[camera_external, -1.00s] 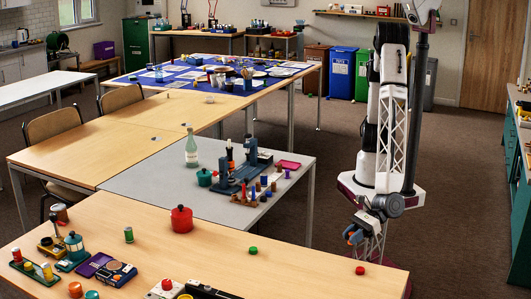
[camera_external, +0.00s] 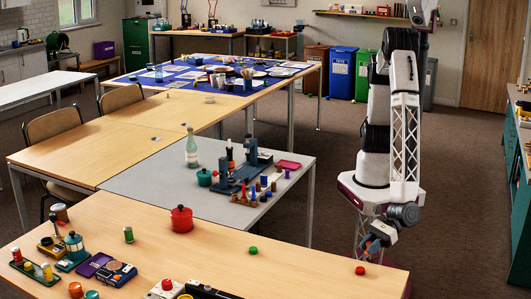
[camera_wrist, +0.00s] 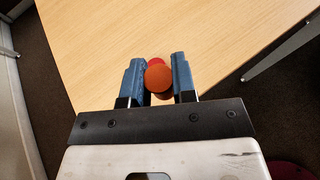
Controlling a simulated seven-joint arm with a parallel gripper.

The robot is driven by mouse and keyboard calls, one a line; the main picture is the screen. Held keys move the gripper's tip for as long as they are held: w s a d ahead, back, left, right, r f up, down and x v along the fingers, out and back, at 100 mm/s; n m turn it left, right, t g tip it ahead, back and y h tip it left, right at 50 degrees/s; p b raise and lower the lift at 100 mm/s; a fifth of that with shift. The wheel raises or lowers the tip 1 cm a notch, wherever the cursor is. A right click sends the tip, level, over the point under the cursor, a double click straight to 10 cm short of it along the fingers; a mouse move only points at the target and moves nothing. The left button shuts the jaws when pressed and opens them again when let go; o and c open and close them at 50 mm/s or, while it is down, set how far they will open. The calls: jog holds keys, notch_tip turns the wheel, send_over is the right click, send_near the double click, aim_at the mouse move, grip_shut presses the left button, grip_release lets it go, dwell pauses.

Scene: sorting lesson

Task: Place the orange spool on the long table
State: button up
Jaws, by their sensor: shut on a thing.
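The orange spool (camera_wrist: 158,77) is between the two blue fingers of my gripper (camera_wrist: 158,80) in the wrist view. We see mostly its round end. My gripper is shut on it. In the external view my gripper (camera_external: 375,240) hangs near the right end of the long wooden table (camera_external: 310,256), with a bit of orange at its fingers. The table's bare top (camera_wrist: 205,35) fills much of the wrist view beyond the fingers. The height of the spool above the table is hard to tell.
A small red piece (camera_external: 360,270) lies on the table's right end, partly hidden behind the spool in the wrist view (camera_wrist: 154,62). A green piece (camera_external: 253,250) and a red pot (camera_external: 181,219) stand further left. Bare wood lies between them.

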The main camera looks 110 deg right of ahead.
jog(key=shift+a, duration=0.1)
send_over(362, 294)
jog(key=shift+s+d+f, duration=0.2)
jog(key=shift+d+f, duration=0.05)
jog(key=shift+f, duration=0.45)
dwell(0.5)
jog(key=shift+w+a+f, duration=0.1)
jog(key=shift+w+a, duration=0.15)
jog(key=shift+a, duration=0.15)
jog(key=shift+f, duration=1.65)
jog(key=shift+f, duration=0.15)
jog(key=o, duration=0.9)
